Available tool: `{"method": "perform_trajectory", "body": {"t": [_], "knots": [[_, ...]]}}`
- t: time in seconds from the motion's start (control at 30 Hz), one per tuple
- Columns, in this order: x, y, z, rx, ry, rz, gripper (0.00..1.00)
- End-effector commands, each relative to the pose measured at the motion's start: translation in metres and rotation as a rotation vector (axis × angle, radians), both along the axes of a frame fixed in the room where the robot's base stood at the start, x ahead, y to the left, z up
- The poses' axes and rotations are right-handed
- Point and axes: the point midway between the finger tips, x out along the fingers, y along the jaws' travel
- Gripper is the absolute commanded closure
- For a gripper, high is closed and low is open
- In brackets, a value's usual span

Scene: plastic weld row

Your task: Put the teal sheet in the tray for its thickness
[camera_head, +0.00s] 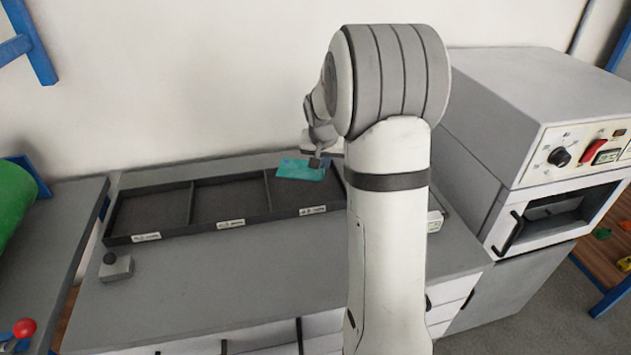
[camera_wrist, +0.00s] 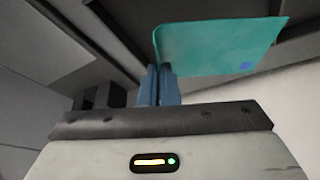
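The teal sheet (camera_head: 301,170) is thin and flat, and shows over the right compartment of the three-part tray (camera_head: 229,223). In the wrist view the sheet (camera_wrist: 215,45) sticks out from my gripper (camera_wrist: 160,75), whose two fingers are close together on its near edge. It has a small blue square mark near one corner. In the head view my gripper (camera_head: 317,162) is at the sheet's right side and mostly hidden by my arm. The tray's compartments have small white labels on the front edge, too small to read. I cannot tell how high the sheet is above the tray floor.
A small grey block with a dark knob (camera_head: 115,266) stands on the bench (camera_head: 210,290) in front of the tray's left end. A machine with an open front (camera_head: 545,150) stands at the right. A side table with a red ball-topped lever (camera_head: 25,328) is at the left.

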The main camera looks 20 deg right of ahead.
Motion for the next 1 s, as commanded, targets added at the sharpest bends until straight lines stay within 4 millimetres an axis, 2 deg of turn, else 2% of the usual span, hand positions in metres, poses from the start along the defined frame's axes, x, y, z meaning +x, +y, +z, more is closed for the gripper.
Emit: {"method": "perform_trajectory", "body": {"t": [0.03,0.1,0.33,0.53,0.9,1.0], "knots": [[-0.001,-0.002,-0.012,0.001,0.004,-0.004,1.00],[-0.002,-0.005,-0.023,0.000,0.002,-0.010,1.00],[-0.004,-0.013,-0.042,0.000,0.002,-0.023,1.00],[-0.005,-0.015,-0.069,0.000,0.002,-0.029,1.00],[-0.005,-0.017,-0.075,0.000,0.000,-0.031,1.00],[-0.005,-0.017,-0.073,0.000,0.000,-0.031,0.90]]}}
